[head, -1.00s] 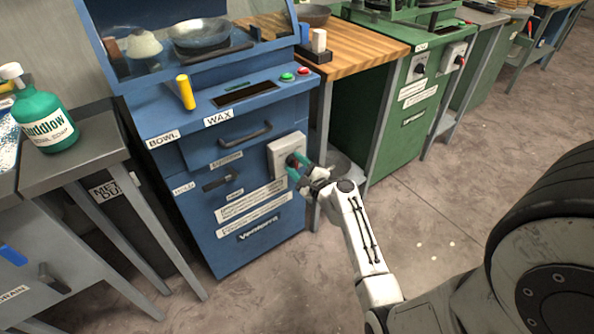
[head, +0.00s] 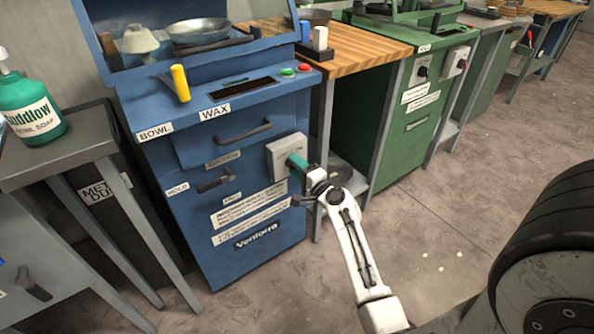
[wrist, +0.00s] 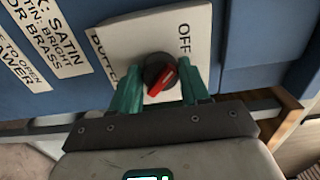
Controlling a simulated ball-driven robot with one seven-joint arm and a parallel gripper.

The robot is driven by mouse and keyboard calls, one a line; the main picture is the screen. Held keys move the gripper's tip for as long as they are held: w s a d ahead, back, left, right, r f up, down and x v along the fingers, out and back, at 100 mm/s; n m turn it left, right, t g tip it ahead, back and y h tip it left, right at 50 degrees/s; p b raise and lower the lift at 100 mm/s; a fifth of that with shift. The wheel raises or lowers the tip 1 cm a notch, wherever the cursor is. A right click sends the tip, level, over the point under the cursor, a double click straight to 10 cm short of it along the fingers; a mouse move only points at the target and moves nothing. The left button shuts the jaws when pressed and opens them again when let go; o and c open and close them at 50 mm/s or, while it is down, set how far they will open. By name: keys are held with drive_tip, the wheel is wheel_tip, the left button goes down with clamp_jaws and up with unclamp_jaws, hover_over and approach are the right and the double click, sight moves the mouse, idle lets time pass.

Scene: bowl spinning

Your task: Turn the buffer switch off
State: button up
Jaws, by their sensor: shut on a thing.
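The buffer switch is a black knob with a red pointer (wrist: 160,76) on a pale plate (wrist: 121,41). The word OFF is printed at the plate's upper right in the wrist view. The red pointer slants between lower left and upper right. My gripper (wrist: 160,82) has its teal fingers on either side of the knob and is shut on it. In the head view the plate (head: 280,152) is on the blue machine's front, and my gripper (head: 299,164) reaches it from the right. The knob is hidden there behind the fingers.
The blue machine (head: 180,230) has a drawer handle (head: 243,132) and a dark lever (head: 216,182) left of the plate. A wooden-topped table (head: 365,50) and green machine (head: 385,115) stand to the right. The floor in front (head: 440,220) is clear.

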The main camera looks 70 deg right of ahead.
idle(0.5)
drive_tip(key=o, duration=1)
drive_tip(key=v, duration=1)
drive_tip(key=shift+s+a, duration=0.2)
drive_tip(key=shift+s, duration=0.15)
